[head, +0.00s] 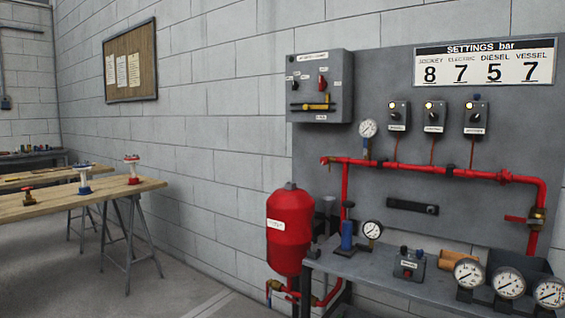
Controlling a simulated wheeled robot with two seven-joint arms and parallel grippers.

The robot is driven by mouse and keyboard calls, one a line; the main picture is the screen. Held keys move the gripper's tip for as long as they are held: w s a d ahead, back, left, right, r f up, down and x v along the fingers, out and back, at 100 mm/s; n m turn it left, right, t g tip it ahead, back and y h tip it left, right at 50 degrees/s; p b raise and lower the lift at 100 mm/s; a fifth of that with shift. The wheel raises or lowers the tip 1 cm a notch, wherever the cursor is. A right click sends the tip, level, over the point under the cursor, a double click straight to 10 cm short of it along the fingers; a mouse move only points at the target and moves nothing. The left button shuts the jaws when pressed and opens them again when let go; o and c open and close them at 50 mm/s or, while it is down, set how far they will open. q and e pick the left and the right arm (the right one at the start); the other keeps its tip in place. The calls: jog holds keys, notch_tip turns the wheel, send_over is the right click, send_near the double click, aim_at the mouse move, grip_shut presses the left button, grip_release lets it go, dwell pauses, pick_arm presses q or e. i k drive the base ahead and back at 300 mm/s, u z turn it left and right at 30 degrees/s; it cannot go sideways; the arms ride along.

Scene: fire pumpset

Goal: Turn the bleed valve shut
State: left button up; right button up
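No valve in the head view carries a label I can read as bleed valve. A brass valve with a red lever (516,219) is at the pipe's right end. A small brass valve with a blue part (273,285) is low beside the red vessel (289,230). I cannot tell whether any of them is open or shut. Neither of my grippers is in view.
A control box (320,86) and a settings board (485,63) are above. Wooden trestle tables (60,207) stand left. The floor between is clear.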

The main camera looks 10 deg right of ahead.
aim_at(324, 160)
jog(key=u, duration=0.55)
jog(key=i, duration=2.15)
jog(key=z, duration=0.8)
